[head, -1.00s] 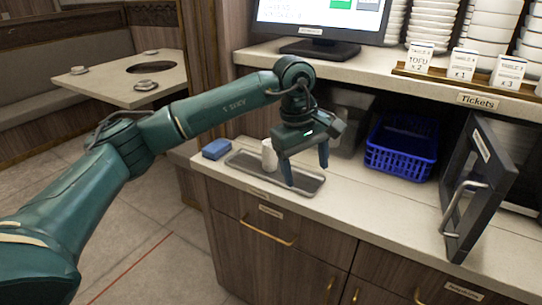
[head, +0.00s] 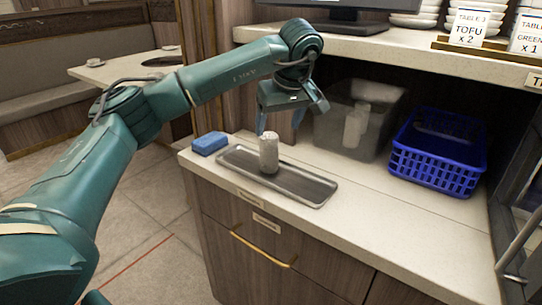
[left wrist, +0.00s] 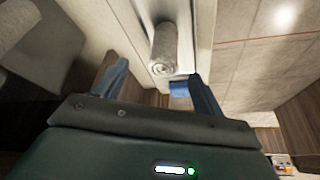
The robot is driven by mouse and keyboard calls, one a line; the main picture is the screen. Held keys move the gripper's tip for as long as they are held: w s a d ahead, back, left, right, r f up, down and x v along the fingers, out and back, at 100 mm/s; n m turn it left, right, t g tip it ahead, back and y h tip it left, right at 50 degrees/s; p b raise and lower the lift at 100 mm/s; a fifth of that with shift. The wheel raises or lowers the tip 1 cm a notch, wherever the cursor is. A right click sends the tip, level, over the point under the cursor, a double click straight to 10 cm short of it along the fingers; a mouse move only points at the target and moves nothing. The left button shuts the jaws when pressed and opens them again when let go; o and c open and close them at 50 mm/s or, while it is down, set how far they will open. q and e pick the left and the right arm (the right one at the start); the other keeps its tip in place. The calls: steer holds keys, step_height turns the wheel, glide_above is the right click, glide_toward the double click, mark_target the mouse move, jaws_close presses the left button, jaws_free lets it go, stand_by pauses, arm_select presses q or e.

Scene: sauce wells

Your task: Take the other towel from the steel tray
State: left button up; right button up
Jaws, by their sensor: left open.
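A rolled white towel (head: 269,158) stands upright in the steel tray (head: 308,188), towards its left end. My left gripper (head: 280,125) is open and empty, fingers pointing down, just above and behind the towel's top. In the left wrist view the towel (left wrist: 163,48) shows between and beyond the two open fingers (left wrist: 160,78), apart from both. The tray's right part is bare. My right gripper is in neither view.
A blue sponge (head: 210,143) lies left of the tray. A dark see-through bin (head: 386,140) with a pale rolled item inside stands behind it. A blue basket (head: 436,160) is at right. A shelf (head: 400,50) overhangs the counter. The counter front is clear.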

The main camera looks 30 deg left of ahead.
mark_target(275, 137)
arm_select(q)
steer(key=x, duration=0.4)
steer(key=shift+f, duration=0.15)
steer(key=x, duration=0.5)
steer(key=shift+s+a+f, duration=0.1)
steer(key=shift+s+a, duration=0.15)
steer(key=shift+s, duration=0.05)
steer(key=c, duration=1.1)
